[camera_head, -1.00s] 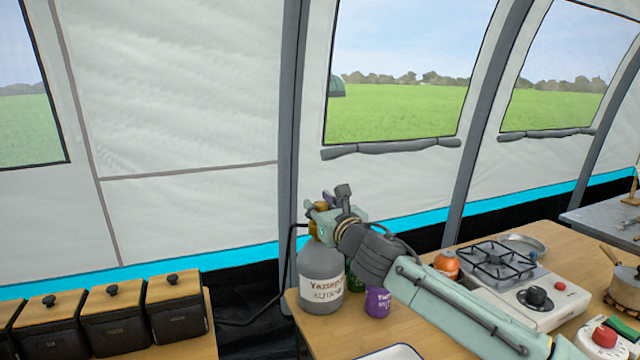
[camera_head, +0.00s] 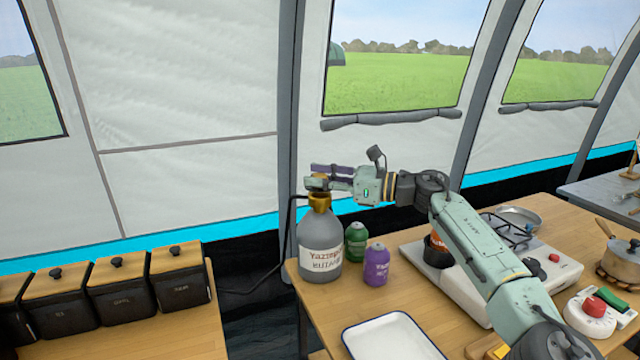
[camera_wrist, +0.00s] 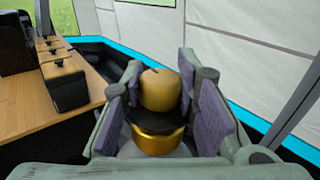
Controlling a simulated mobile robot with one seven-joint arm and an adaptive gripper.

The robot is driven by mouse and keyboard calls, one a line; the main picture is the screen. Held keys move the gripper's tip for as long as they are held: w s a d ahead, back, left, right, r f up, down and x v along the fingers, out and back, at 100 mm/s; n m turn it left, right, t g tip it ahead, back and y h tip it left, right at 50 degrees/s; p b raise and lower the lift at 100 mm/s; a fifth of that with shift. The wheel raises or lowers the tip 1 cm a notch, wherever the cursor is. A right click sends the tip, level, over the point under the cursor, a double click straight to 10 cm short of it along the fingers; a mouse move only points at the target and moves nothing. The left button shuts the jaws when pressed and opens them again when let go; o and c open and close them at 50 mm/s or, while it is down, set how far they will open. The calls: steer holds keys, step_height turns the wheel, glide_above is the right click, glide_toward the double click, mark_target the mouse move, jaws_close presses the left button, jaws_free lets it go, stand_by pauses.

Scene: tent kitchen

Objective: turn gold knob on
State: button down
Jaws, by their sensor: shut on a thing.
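The gold knob (camera_wrist: 160,90) sits on top of a grey gas bottle (camera_head: 320,246) at the left end of the wooden table. Its upper part is a gold cylinder with a dark line on top; a black disc and a gold collar (camera_wrist: 158,143) lie below it. My gripper (camera_head: 322,175) reaches in level from the right at the bottle's top. In the wrist view its purple-padded fingers (camera_wrist: 161,92) stand on both sides of the knob and are shut on it. In the head view the fingers partly hide the knob.
Green (camera_head: 356,240) and purple (camera_head: 376,265) canisters stand close to the bottle's right. A white tray (camera_head: 392,338) lies in front. A camping stove (camera_head: 545,285) stands to the right, partly behind my arm. Black canisters (camera_head: 181,278) with wooden lids stand on the left table.

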steer(key=shift+w+n+g, duration=0.1)
steer(key=shift+n+g, duration=0.4)
steer(key=shift+g, duration=0.3)
steer(key=shift+r, duration=0.15)
steer(key=c, duration=1.2)
jaws_free()
steer(key=shift+g, duration=0.3)
steer(key=shift+c, duration=0.2)
steer(key=s+d, duration=0.2)
steer(key=d, duration=0.9)
steer(key=shift+s+d, duration=0.25)
steer(key=shift+d, duration=0.1)
steer(key=shift+f, duration=0.2)
